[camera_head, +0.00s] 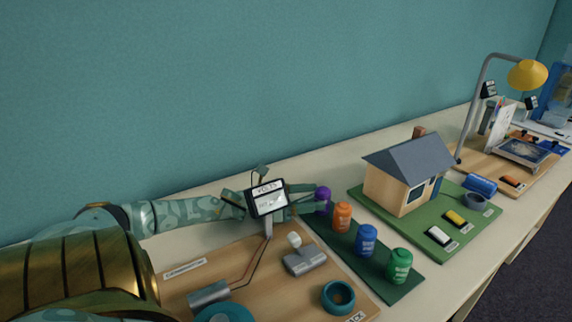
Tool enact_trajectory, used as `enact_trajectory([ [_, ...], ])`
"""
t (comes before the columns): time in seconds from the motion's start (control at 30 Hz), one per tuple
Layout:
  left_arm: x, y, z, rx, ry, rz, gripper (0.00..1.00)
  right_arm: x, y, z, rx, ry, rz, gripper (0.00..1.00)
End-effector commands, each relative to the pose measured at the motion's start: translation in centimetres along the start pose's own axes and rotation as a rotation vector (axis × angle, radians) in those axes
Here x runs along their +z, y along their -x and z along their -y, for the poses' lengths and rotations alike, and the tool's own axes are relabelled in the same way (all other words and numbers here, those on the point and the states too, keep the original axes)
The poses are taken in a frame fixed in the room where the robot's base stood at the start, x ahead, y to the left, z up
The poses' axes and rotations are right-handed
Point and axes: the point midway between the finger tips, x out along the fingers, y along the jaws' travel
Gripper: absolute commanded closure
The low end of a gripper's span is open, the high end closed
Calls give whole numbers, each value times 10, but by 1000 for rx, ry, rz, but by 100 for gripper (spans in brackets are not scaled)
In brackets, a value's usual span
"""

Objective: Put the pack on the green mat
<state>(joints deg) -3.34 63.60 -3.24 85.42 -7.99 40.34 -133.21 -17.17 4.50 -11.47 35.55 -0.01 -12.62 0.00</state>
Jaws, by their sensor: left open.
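My left gripper (311,198) reaches in from the left, behind the meter, with its fingers apart at a purple canister (323,198). I cannot tell whether they touch it. The purple, orange (342,217), blue (367,240) and green (399,265) canisters stand in a row on a dark green mat (343,253). A brighter green mat (447,247) lies under a model house to the right. I cannot tell which thing is the pack; a cut-off label ending in "ACK" (355,317) is on the wooden board. My right gripper is not in view.
A volts meter (267,199) stands on the wooden board (250,270) with a grey block (304,261), a grey cylinder (209,297) and a teal ring (338,296). The house (405,180) and a yellow lamp (527,74) stand farther right. The front-right table edge is bare.

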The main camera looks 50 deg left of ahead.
Motion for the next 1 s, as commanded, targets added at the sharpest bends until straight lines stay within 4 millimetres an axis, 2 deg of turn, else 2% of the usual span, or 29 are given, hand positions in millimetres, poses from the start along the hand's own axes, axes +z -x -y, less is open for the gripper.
enact_trajectory([
  [0.03, 6, 14, 0, 4, 0, -1, 41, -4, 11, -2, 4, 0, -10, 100],
  [0.2, 5, 54, 0, 3, 0, 0, 41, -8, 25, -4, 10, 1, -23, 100],
  [0.4, 2, 82, 0, 2, 0, 0, 41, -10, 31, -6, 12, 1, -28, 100],
  [0.57, 1, 88, 0, 1, -1, 1, 41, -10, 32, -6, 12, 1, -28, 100],
  [1.0, 1, 87, 0, 0, -1, 0, 41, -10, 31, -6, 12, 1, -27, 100],
])
